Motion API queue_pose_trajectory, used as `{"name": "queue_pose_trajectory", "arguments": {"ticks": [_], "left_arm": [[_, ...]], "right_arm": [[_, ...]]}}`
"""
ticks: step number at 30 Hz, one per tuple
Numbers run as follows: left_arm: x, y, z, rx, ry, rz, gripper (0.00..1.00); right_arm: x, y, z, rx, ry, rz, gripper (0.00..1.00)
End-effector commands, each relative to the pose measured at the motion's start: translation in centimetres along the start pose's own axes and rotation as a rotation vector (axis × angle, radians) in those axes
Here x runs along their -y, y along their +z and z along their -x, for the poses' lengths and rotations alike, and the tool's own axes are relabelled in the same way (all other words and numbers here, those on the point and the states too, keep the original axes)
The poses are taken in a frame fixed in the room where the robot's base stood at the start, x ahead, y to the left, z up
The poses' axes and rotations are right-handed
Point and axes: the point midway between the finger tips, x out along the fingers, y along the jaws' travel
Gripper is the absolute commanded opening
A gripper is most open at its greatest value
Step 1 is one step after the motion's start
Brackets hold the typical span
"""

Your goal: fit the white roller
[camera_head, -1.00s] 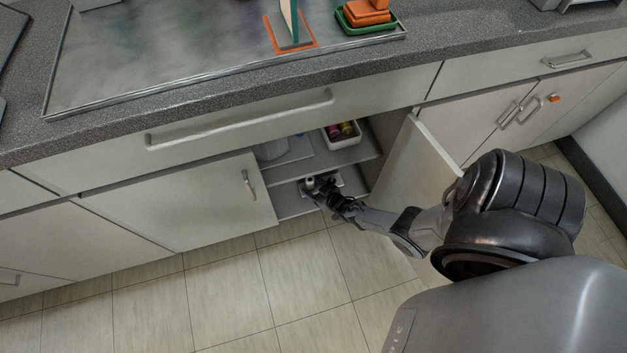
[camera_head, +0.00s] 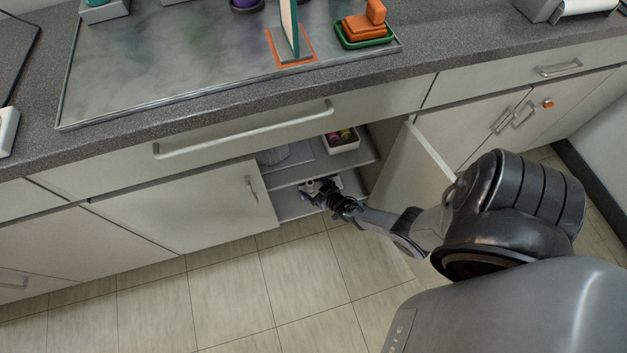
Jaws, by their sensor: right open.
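My right gripper (camera_head: 310,190) reaches into the open lower cabinet, at the front of its lower shelf (camera_head: 292,209). It is small and dark in the view; its jaws are open. A small pale piece (camera_head: 334,181) shows right beside the gripper on that shelf. I cannot tell whether it is the white roller or a mount, because the gripper partly covers it. My left gripper is not in view.
The upper shelf holds a white bin (camera_head: 343,148) with coloured items. A drawer handle (camera_head: 245,131) juts out above. The floor in front is clear.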

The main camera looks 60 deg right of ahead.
Motion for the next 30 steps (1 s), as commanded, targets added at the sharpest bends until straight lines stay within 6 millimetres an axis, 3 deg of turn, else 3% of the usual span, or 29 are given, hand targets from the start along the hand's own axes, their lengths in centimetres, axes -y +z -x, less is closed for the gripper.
{"name": "queue_pose_trajectory", "arguments": {"ticks": [18,30], "left_arm": [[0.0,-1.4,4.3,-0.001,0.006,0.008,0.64],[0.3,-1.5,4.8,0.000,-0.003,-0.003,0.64]], "right_arm": [[0.0,-4.3,1.8,0.000,0.000,0.000,0.90],[0.0,-4.8,2.0,0.000,0.000,0.000,0.90]]}}
